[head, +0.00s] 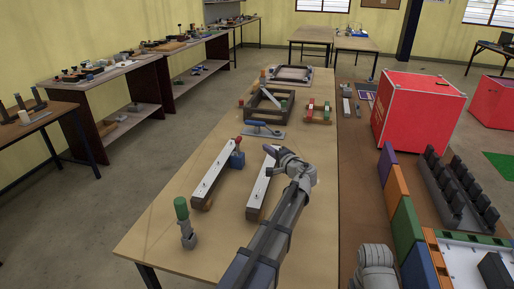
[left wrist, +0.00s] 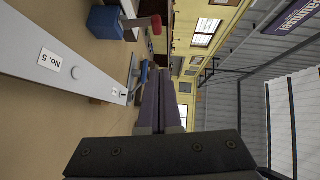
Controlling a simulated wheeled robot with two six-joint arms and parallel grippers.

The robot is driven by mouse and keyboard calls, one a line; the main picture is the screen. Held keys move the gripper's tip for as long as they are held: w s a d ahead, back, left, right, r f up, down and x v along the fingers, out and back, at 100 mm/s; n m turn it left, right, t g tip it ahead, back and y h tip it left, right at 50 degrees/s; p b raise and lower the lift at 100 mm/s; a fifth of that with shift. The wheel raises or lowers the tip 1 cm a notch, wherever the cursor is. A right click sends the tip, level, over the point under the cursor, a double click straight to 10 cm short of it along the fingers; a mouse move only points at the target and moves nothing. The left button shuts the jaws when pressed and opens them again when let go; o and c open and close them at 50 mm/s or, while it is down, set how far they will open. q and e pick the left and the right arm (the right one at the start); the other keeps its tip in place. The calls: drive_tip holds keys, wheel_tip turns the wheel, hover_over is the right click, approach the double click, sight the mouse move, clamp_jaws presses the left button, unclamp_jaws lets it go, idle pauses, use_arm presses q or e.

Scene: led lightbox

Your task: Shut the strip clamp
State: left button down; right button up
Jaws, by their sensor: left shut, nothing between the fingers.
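The lever stands up from the block. In the left wrist view, turned sideways, the blue block (left wrist: 104,22) and red tip (left wrist: 156,25) are at the top. My left gripper (head: 283,153) is shut and empty, above the right white strip (head: 263,183), to the right of and apart from the blue clamp. Its dark fingers (left wrist: 158,95) point forward past the "No. 5" strip (left wrist: 60,65). My right gripper is not visible.
A blue-handled tool on a grey plate (head: 263,132) lies beyond the strips. A green-topped post (head: 184,222) stands at the near left. A dark frame (head: 268,101) and red-and-green blocks (head: 318,110) are farther back. Bare tabletop lies left of the strips.

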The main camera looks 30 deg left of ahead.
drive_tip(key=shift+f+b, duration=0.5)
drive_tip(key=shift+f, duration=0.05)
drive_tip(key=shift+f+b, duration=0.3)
use_arm(q)
drive_tip(key=s+a+x, duration=0.1)
drive_tip(key=s+x, duration=0.1)
drive_tip(key=x, duration=1)
drive_tip(key=shift+s+a+f, duration=0.15)
drive_tip(key=shift+s+f, duration=0.05)
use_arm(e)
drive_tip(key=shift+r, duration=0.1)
